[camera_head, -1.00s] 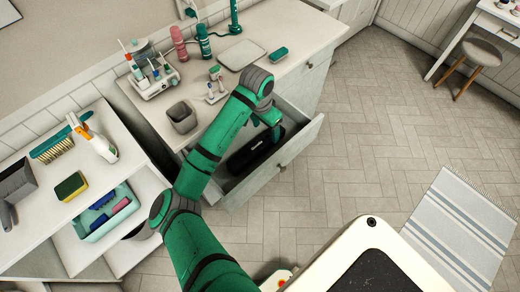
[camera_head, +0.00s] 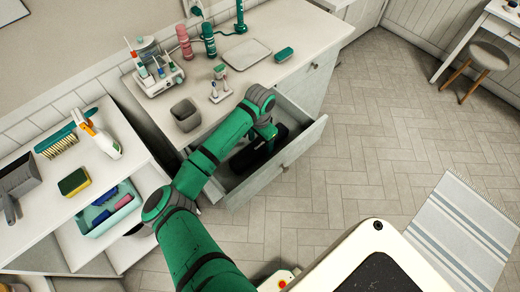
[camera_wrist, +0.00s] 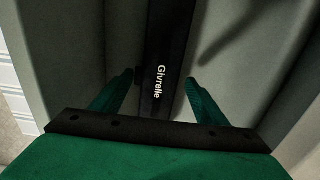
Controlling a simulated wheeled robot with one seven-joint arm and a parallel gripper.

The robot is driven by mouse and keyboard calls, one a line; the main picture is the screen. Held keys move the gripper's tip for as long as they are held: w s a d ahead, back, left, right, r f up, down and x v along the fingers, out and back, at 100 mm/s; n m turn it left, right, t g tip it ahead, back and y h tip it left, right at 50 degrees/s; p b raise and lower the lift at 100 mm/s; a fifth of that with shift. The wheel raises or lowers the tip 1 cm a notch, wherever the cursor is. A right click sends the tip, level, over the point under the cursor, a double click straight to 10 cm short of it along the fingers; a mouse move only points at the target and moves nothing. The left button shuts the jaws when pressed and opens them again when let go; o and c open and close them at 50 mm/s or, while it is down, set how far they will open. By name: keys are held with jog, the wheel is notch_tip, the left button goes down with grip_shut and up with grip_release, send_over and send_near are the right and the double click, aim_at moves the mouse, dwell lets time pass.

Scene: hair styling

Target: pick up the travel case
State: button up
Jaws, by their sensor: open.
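The travel case (camera_head: 252,154) is a long black case lying in the open drawer. In the wrist view the travel case (camera_wrist: 167,60) is upright in the picture, with the word "Givrelle" in light letters on it. My gripper (camera_head: 266,143) is down in the drawer at the case, partly hidden by my arm in the head view. In the wrist view my gripper (camera_wrist: 160,86) is open, one green finger on each side of the case, with small gaps visible. The case's far end runs out of the wrist view.
The drawer (camera_head: 292,151) is pulled out, its walls close around the case. A shelf (camera_head: 92,177) with a teal bin is at left.

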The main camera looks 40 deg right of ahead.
jog(key=shift+f, duration=0.95)
jog(key=c, duration=1.1)
jog(key=shift+o, duration=0.2)
jog(key=shift+r, duration=0.1)
